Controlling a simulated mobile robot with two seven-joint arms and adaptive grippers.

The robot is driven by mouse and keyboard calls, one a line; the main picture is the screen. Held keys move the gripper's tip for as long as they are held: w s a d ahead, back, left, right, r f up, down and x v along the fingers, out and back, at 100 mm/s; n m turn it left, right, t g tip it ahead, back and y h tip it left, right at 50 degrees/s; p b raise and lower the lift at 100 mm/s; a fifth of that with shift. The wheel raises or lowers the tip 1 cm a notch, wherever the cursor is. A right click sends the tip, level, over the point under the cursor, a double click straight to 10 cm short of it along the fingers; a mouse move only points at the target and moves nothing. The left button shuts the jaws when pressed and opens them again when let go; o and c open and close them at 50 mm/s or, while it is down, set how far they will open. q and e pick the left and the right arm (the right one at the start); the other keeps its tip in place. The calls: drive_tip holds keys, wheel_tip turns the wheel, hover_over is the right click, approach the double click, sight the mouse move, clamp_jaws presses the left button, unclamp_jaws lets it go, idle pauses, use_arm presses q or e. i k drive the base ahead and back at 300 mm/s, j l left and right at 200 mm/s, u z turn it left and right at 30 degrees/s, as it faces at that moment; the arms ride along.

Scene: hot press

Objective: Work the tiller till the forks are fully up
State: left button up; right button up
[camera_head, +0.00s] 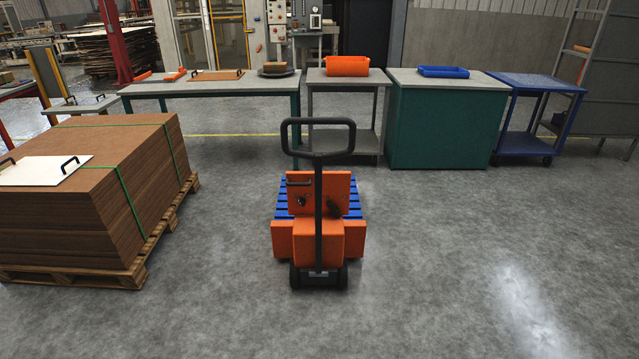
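An orange pallet truck (307,239) stands on the floor in the middle of the camera_head view. Its dark tiller (318,213) rises upright, with a loop handle (318,155) at the top. Nothing is touching the handle. A blue slatted platform (282,209) shows behind the orange body; most of it is hidden, and the forks are not visible from here. Neither of my grippers is in view.
A strapped stack of brown boards (75,225) on a wooden pallet (130,279) stands at the left. Behind are a long table (225,88), a green cabinet (440,125) and a blue cart (530,145). The floor (470,240) in front and at right is clear.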

sight(318, 157)
drive_tip(key=i+l, duration=0.15)
drive_tip(key=i, duration=0.3)
drive_tip(key=i+l, duration=0.2)
drive_tip(key=i, duration=0.25)
drive_tip(key=i+l, duration=0.15)
drive_tip(key=i, duration=0.3)
drive_tip(key=i+l, duration=0.15)
drive_tip(key=i, duration=0.3)
drive_tip(key=i+l, duration=0.2)
drive_tip(key=i, duration=0.25)
drive_tip(key=j+u, duration=0.05)
